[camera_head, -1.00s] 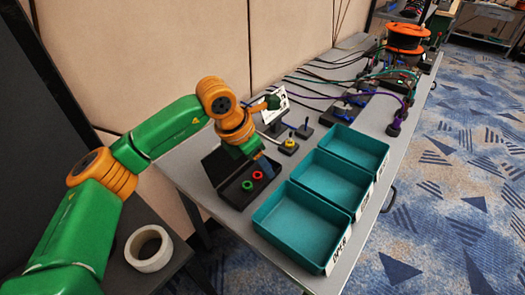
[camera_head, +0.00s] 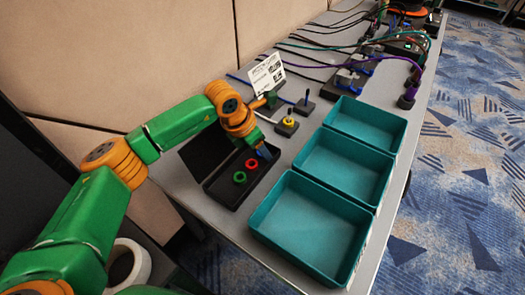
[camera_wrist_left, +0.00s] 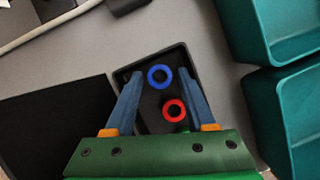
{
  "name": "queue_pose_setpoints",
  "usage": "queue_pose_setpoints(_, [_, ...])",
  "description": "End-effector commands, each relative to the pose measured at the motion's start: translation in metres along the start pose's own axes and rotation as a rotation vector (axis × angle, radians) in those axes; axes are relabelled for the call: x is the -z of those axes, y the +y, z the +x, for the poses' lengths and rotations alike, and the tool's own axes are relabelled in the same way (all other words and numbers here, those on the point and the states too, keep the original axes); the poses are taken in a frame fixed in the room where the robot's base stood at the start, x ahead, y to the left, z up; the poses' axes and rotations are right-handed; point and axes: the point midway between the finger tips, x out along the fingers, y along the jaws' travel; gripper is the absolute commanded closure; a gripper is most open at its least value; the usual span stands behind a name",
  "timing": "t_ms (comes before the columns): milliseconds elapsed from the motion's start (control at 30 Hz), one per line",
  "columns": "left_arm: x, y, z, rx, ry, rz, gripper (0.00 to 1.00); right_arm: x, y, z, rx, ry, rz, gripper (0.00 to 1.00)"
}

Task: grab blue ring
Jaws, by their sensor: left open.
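The blue ring (camera_wrist_left: 150,79) lies in a small black tray (camera_head: 223,195) on the table. In the left wrist view it sits between the open fingers of my left gripper (camera_wrist_left: 160,74), with a gap on each side. I cannot tell the height of the fingers above it. In the head view my left gripper (camera_head: 266,153) is over the tray's far end and hides the blue ring. A red ring (camera_head: 249,166) and a green ring (camera_head: 237,181) lie nearer in the same tray. In the left wrist view the green ring is mostly hidden by the gripper. My right gripper is not in view.
Several teal bins (camera_head: 345,237) stand in a row right of the tray. Small peg stands (camera_head: 287,129) and a white printed card (camera_head: 266,74) are behind it. Cables and devices fill the table's far end. A white tape roll (camera_head: 142,267) is at lower left.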

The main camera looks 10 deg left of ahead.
Motion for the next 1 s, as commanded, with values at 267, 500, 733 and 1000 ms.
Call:
queue_pose_setpoints(267, [0.000,0.000,0.000,0.000,0.000,0.000,0.77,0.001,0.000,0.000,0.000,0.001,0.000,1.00])
queue_pose_setpoints(500, [0.000,0.000,0.000,0.000,0.000,-0.001,1.00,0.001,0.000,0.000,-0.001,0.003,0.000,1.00])
queue_pose_setpoints(733, [-0.004,0.001,-0.009,-0.002,-0.003,-0.001,1.00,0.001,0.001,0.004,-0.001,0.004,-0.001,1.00])
queue_pose_setpoints(1000, [-0.038,-0.037,-0.066,-0.003,-0.007,0.009,1.00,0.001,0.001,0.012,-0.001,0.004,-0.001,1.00])
